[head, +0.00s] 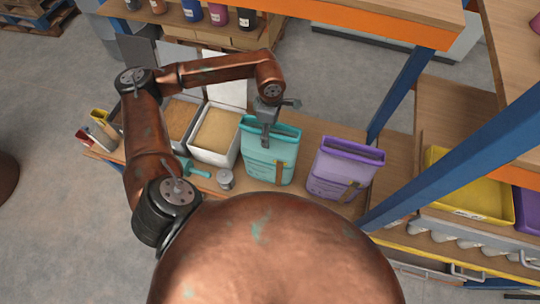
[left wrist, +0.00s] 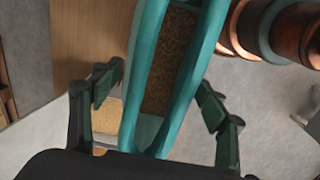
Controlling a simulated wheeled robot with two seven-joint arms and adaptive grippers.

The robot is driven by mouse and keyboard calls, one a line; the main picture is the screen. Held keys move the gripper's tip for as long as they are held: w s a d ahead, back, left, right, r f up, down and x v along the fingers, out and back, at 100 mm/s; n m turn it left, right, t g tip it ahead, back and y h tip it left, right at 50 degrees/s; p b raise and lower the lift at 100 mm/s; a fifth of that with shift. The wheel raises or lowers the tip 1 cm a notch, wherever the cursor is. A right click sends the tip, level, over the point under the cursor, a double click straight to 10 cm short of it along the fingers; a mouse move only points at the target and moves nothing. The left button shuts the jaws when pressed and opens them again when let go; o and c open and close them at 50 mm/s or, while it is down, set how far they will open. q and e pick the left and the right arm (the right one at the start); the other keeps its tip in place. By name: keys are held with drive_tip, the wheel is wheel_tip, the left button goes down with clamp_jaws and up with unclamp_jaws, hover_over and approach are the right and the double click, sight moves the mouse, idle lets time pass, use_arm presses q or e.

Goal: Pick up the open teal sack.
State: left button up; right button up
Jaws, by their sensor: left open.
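The open teal sack (head: 266,165) stands upright on the wooden bench, left of a purple sack (head: 345,170). In the left wrist view the open mouth of the teal sack (left wrist: 146,68) shows brown grainy contents inside. My left gripper (head: 266,138) is at the sack's top rim in the head view. Its fingers are open, one on each side of the sack in the left wrist view (left wrist: 160,108). I see a gap between each finger and the sack there. My right gripper is not in view.
White bins (head: 213,158) with brown and tan fill stand left of the teal sack. A metal cup (head: 225,180) and a teal scoop (head: 192,170) lie near its left side. A blue post (head: 403,80) rises behind the purple sack. A yellow tray (head: 470,185) is at the right.

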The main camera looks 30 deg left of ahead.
use_arm(q)
drive_tip(key=shift+c, duration=0.3)
clamp_jaws()
idle(0.7)
